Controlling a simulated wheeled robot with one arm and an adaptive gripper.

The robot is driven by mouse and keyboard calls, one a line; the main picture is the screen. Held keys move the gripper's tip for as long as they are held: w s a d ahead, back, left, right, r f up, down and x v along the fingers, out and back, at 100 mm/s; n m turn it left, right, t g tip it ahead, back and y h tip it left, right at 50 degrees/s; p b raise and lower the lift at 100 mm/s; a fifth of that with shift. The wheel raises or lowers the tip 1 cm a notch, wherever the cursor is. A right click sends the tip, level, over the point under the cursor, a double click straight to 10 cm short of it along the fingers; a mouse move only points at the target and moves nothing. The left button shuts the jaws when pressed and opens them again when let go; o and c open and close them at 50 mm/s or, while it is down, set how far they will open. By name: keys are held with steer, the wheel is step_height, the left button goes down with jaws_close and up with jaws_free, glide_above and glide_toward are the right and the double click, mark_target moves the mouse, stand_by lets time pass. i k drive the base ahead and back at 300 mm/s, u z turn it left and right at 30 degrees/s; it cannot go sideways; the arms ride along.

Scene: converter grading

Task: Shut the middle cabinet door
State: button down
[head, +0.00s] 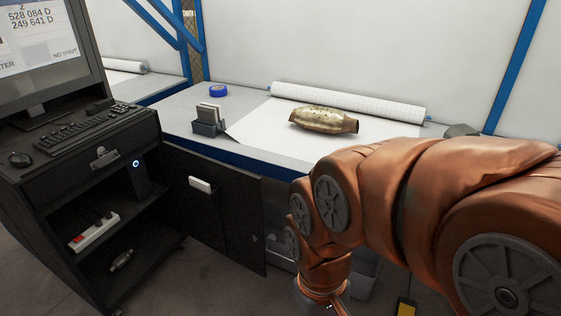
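A dark cabinet door panel (236,215) stands below the front edge of the workbench, left of my arm. A white handle or label (200,185) is on the dark front left of it, and a small latch-like mark is near its right edge. To the right of the panel is an open space with grey bins, partly hidden by my arm. The panel appears to stand out from the bench front, but I cannot tell how far. My orange arm reaches down at right, its wrist at the bottom edge. My gripper is out of view below.
A black computer cart (95,170) with open shelves stands close at left. On the workbench (180,110) are a metal converter (324,120), a paper roll (348,102), a card holder (208,122) and blue tape (218,90). Some floor (215,285) is clear before the door.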

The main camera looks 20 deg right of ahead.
mark_target(226, 220)
steer(key=u, duration=0.1)
steer(key=i, duration=0.95)
steer(key=u, duration=0.65)
